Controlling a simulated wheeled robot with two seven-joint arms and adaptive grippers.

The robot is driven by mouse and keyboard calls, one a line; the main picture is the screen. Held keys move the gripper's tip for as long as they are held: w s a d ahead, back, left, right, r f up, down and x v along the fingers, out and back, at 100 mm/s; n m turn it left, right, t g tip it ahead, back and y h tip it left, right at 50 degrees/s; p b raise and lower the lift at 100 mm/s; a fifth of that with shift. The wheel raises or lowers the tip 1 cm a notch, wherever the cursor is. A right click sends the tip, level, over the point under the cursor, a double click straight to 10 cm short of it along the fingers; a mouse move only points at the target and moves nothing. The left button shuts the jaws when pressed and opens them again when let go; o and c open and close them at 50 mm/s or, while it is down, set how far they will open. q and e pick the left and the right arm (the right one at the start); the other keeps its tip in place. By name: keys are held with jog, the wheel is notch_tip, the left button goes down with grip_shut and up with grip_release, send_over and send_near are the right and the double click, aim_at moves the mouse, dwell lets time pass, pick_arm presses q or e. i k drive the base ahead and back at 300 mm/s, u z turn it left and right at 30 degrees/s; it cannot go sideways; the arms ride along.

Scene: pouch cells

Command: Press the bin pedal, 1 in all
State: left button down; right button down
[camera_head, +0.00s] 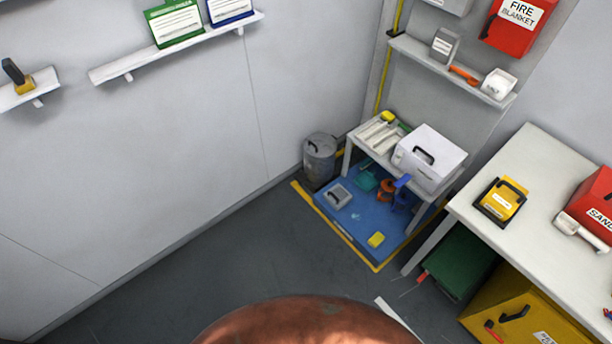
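A grey round bin (320,160) with a dark lid stands in the far corner, against the left wall and beside a small white table. Its lid looks closed. Its pedal cannot be made out at this size; the lower part of the bin is dark. Neither my left nor my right gripper is in view.
A small white table (362,145) holds a white box (428,158). Below it, a blue mat (345,208) with yellow edging carries several small items. A white bench (540,180) stands right, with a yellow case (500,200). The grey floor (235,262) at left is clear.

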aim_at(301, 177)
jog(key=u, duration=1.1)
jog(key=i, duration=1.45)
jog(key=z, duration=2.65)
